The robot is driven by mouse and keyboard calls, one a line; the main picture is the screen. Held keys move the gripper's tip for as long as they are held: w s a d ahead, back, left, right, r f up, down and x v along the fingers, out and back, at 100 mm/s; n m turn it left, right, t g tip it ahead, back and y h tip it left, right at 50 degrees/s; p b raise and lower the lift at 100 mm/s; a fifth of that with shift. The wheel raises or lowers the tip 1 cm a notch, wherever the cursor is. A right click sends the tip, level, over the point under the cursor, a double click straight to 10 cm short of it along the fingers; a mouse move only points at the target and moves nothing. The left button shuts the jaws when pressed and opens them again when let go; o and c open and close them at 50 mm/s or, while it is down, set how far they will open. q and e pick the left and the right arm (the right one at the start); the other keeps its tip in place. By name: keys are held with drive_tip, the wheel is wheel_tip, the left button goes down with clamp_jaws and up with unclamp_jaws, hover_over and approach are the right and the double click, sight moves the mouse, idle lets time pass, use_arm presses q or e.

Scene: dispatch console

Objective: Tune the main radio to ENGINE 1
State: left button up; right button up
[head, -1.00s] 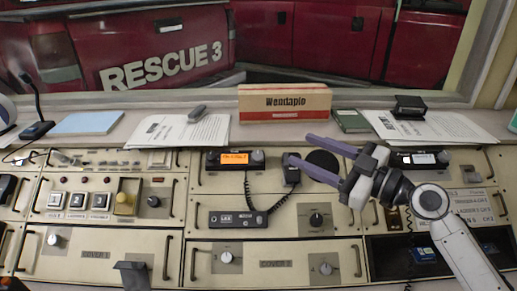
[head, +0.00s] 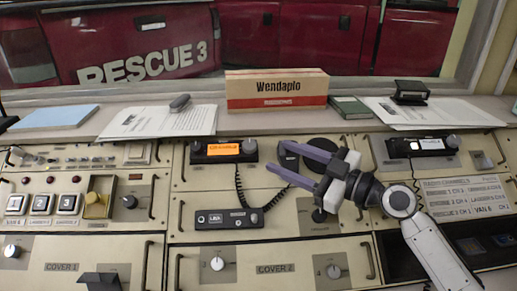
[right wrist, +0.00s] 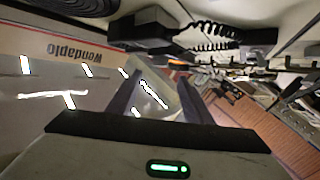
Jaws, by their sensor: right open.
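A radio with an orange display (head: 223,150) sits in the middle panel, with a knob (head: 249,147) at its right end. The display text is too small to read surely. A second radio with a white display (head: 423,145) is at the right. My right gripper (head: 277,156) has purple fingers, open and empty, pointing left just right of the orange radio. The fingers partly cover the handset area; contact cannot be told. In the right wrist view the open gripper (right wrist: 160,88) shows a dark handset and coiled cord above it. My left gripper is not in view.
A coiled cord (head: 241,190) hangs below the orange radio to a lower unit (head: 230,219). A Wendaplo box (head: 276,91) stands on the ledge behind. Papers (head: 160,120) lie on the ledge. A printed channel list (head: 465,196) is at the right, largely illegible.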

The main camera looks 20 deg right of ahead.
sight(251, 144)
drive_tip(key=p+x, duration=0.1)
drive_tip(key=x, duration=0.6)
drive_tip(key=shift+w+a+r+p, duration=0.1)
drive_tip(key=shift+r+p, duration=0.1)
drive_tip(key=shift+p, duration=0.2)
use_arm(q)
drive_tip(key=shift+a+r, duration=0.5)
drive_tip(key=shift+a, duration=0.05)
use_arm(e)
drive_tip(key=shift+w+a+f, duration=0.1)
drive_tip(key=shift+w+a, duration=0.15)
drive_tip(key=shift+w, duration=0.1)
drive_tip(key=shift+c, duration=0.3)
